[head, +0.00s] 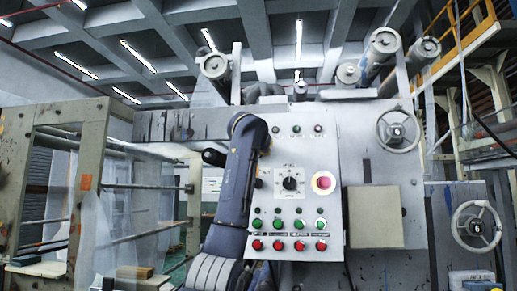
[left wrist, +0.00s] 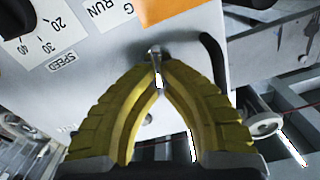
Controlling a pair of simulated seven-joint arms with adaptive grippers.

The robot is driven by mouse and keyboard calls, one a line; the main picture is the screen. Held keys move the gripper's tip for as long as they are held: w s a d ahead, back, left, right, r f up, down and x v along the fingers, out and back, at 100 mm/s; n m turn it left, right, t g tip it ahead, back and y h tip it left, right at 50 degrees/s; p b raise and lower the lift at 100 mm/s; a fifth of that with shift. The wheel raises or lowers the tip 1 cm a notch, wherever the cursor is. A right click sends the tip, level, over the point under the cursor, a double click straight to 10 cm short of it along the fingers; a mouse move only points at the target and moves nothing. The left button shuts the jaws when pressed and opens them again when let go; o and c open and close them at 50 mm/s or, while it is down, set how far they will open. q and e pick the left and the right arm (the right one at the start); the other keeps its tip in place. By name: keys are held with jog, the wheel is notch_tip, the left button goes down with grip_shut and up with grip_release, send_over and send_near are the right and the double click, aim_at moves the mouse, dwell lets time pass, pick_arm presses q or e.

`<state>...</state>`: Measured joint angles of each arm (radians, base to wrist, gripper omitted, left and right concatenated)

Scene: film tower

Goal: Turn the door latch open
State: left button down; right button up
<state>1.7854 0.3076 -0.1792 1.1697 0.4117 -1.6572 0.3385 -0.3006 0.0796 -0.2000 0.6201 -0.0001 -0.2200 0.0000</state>
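A small metal lever (left wrist: 154,52), which looks like the door latch, stands out from the pale panel in the left wrist view. My left gripper (left wrist: 158,68) is there with its two yellow fingers bent inward. Their tips close to a narrow gap, with the lever between them. The lever's lower part is partly hidden by the fingers. In the head view my dark arm rises in front of the control panel (head: 325,150), and the fingers and lever are hidden. My right gripper is in neither view.
A black curved handle (left wrist: 214,62) is right of the fingers. A speed dial (head: 290,182), a red stop button (head: 323,183) and rows of green and red buttons are on the panel. Handwheels (head: 398,131) and a grey box (head: 374,217) stand to the right.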

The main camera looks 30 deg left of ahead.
pick_arm(q)
jog(key=shift+w+d+f+m, duration=0.1)
jog(key=shift+d+f+m, duration=0.2)
jog(key=shift+m, duration=2.15)
jog(key=shift+w+d+f+m, duration=0.15)
jog(key=shift+f+m, duration=0.2)
jog(key=shift+m, duration=2.05)
jog(key=shift+w+d+f+m, duration=0.1)
jog(key=shift+f+m, duration=0.25)
jog(key=shift+m, duration=2.1)
jog(key=c, duration=1.5)
grip_release()
jog(key=shift+a, duration=0.1)
jog(key=shift+c, duration=0.2)
